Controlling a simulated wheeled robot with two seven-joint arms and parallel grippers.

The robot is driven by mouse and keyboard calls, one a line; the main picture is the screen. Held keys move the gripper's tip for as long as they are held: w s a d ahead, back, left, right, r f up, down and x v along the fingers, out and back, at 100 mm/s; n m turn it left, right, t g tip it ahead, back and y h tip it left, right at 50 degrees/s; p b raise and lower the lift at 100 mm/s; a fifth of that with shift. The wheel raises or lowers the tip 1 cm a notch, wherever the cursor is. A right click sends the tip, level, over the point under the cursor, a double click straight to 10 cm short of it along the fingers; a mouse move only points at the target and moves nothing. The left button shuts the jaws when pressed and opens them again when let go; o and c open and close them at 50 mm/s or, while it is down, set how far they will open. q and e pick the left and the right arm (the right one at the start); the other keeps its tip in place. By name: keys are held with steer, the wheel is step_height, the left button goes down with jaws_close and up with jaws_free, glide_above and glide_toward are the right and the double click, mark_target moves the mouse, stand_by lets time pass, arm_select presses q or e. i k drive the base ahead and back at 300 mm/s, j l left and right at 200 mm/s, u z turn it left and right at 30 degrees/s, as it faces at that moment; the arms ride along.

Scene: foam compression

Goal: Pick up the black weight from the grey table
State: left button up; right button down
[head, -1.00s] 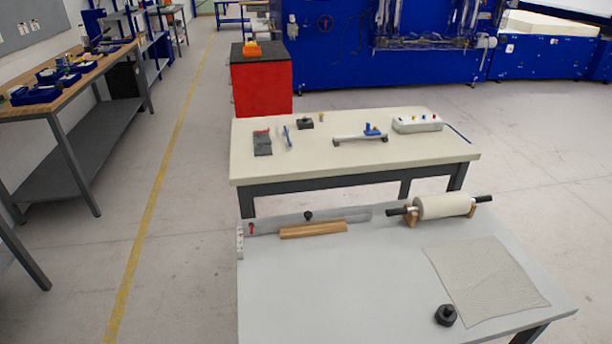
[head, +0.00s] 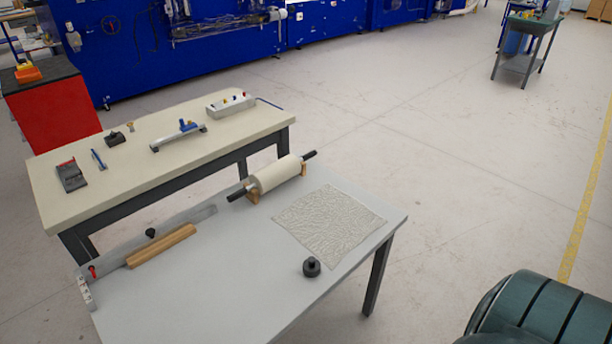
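The black weight (head: 312,267) is a short dark cylinder with a small knob on top. It stands upright on the grey table (head: 215,285), just in front of the near corner of the textured foam sheet (head: 330,221). Nothing touches it from above. Neither of my grippers shows in the head view, so I cannot see what state they are in.
A cream roller (head: 275,175) rests on wooden supports at the table's back. A wooden bar (head: 161,246) lies at the left. A cream-topped table (head: 165,158) with several tools stands behind. A dark green ribbed object (head: 545,312) fills the lower right corner. Open floor lies right.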

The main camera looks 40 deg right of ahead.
mark_target(311, 266)
steer(key=z, duration=1.25)
steer(key=k+j+z, duration=0.1)
steer(key=j+z, duration=0.3)
steer(key=k+j+z, duration=0.15)
steer(key=z, duration=0.3)
steer(key=k+j+z, duration=0.15)
steer(key=z, duration=0.25)
